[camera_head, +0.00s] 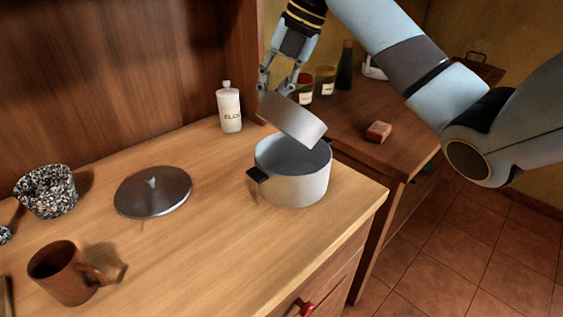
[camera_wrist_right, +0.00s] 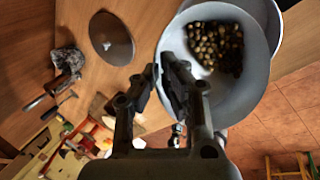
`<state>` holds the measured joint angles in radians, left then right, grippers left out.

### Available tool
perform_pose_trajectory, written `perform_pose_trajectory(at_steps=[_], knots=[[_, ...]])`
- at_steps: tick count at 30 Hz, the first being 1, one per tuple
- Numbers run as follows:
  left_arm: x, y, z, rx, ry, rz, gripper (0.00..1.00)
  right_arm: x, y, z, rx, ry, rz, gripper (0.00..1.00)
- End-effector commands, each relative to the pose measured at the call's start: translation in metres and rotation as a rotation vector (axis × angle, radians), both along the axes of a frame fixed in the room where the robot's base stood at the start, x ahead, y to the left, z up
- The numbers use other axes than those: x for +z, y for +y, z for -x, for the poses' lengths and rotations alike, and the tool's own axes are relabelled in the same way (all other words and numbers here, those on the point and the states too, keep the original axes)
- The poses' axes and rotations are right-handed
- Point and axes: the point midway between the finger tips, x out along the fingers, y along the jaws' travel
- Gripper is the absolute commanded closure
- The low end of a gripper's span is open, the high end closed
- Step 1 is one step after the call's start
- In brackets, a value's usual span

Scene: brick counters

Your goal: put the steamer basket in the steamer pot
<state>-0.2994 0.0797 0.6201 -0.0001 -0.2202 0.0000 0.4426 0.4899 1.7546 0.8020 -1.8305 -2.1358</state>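The steamer basket (camera_head: 293,120) is a light grey metal dish. It hangs tilted over the steamer pot (camera_head: 295,187), its right side lower and close to the pot's rim. My right gripper (camera_head: 276,88) is shut on the basket's upper left edge. In the right wrist view, the gripper (camera_wrist_right: 164,72) pinches the rim of the basket (camera_wrist_right: 200,78), which holds a heap of small brown pieces (camera_wrist_right: 216,47). The pot is grey with a dark handle and stands on the wooden counter. A grey rim behind the basket there looks like the pot (camera_wrist_right: 262,12). My left gripper is not seen.
A round metal lid (camera_head: 153,192) lies left of the pot on the counter (camera_head: 215,240). A white bottle (camera_head: 229,108) stands behind. A brown mug (camera_head: 66,273) and a speckled bowl (camera_head: 46,192) are far left. A second counter (camera_head: 350,118) holds a brick-like block (camera_head: 378,131).

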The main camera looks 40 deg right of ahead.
Motion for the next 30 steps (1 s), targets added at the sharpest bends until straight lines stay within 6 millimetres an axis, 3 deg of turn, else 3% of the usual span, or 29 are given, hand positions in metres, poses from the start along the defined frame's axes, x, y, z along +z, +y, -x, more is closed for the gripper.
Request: perform_pose_trajectory(at_steps=[6, 18, 27, 30], knots=[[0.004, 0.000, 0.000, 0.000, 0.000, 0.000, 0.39, -0.037, 0.000, 0.001, 0.000, 0.005, -0.002, 1.00], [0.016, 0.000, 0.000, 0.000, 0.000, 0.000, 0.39, -0.089, 0.001, 0.001, -0.001, 0.003, -0.002, 1.00], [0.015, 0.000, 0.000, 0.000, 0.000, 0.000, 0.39, -0.094, 0.000, 0.001, 0.000, 0.001, 0.001, 1.00], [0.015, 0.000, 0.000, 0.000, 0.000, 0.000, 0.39, -0.094, 0.000, 0.001, 0.000, 0.001, 0.000, 0.87]])
